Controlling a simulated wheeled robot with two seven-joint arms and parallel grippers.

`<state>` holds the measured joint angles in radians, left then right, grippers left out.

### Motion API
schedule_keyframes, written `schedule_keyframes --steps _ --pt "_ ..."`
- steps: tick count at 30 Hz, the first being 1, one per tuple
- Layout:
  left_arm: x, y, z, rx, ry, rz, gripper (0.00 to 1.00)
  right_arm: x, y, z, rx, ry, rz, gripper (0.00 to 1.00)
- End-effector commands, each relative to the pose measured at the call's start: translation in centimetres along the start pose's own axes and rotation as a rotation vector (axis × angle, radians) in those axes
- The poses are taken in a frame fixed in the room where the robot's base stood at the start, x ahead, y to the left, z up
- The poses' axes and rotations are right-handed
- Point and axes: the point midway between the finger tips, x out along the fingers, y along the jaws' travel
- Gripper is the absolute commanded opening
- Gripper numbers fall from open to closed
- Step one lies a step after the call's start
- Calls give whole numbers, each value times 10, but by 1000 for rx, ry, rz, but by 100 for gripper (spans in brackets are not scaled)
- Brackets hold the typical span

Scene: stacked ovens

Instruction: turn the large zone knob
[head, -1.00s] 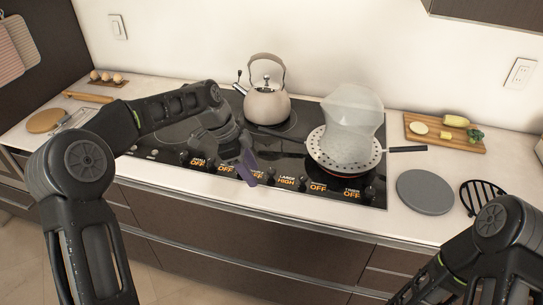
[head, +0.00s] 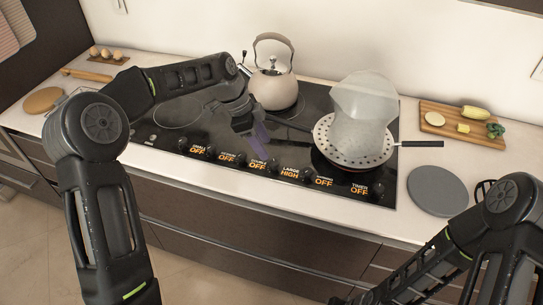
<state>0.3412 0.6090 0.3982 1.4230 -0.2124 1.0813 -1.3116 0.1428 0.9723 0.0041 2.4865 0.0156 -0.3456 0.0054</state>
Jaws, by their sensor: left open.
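The large zone's label (head: 290,172) on the front control strip of the black cooktop reads LARGE HIGH in orange. Small dark round knobs sit between the labels; the large zone knob is close beside this label, but too small to make out its pointer. The other readable labels show OFF. My left gripper (head: 259,142), with purplish fingers, is open and empty. It points down over the glass, behind the knob row and a little left of the LARGE label, apart from the knobs. My right arm comes in at the lower right; its gripper is out of view.
A beige kettle (head: 272,88) stands behind my left gripper. A pan with a perforated lid (head: 325,136) and a pale translucent form (head: 362,115) stands at right, its handle pointing right. A grey disc (head: 437,191) and a cutting board (head: 430,110) lie on the right counter.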

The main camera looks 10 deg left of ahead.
Motion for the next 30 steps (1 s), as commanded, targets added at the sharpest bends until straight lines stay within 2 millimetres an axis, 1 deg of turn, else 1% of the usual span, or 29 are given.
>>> schedule_keyframes --steps 1,9,13,16,23,30 --pt "5 1 -1 0 0 3 48 -4 -1 0 0 -1 1 41" --pt "47 1 -1 1 0 5 48 -16 -4 0 2 -5 5 41" --pt "59 1 -1 1 1 3 48 -18 -4 1 3 -7 6 41" --pt "63 0 -1 1 1 0 48 -18 -4 1 3 -7 6 41" --pt "64 0 0 0 1 0 47 -18 -4 0 4 -7 7 41" --pt "63 0 0 0 1 0 27 -18 -4 0 4 -7 7 41"
